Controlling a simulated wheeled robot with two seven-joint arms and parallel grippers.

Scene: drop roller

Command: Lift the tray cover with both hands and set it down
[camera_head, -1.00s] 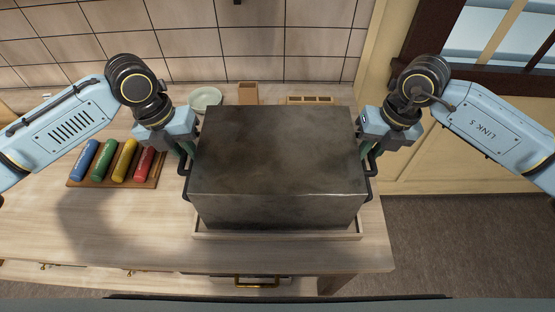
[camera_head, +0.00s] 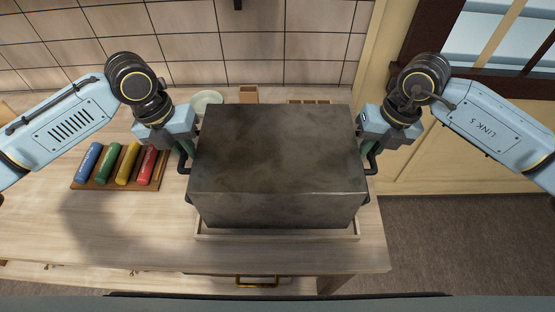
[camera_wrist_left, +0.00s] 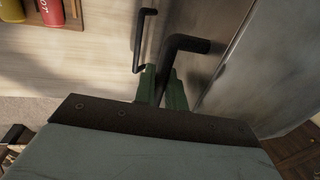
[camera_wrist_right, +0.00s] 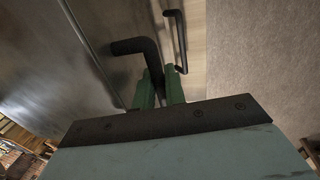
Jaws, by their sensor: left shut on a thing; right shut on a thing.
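The tray cover (camera_head: 278,150) is a large dark metal box, roughly level in the head view. My left gripper (camera_head: 187,150) is shut on the black handle on its left side; this handle also shows in the left wrist view (camera_wrist_left: 187,43). My right gripper (camera_head: 369,150) is shut on the right handle, which shows in the right wrist view (camera_wrist_right: 133,46). The pale wooden tray (camera_head: 278,236) is under the cover, with only its front rim showing. Lower black handles show beyond the fingers in the left (camera_wrist_left: 139,42) and right (camera_wrist_right: 181,40) wrist views. The cover hides the tray's inside.
A brown rack (camera_head: 110,186) with blue, green, yellow and red rollers lies left on the counter (camera_head: 120,240). A pale bowl (camera_head: 208,98), a brown box (camera_head: 249,95) and a partly hidden wooden holder stand behind the cover. The counter's front left is clear.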

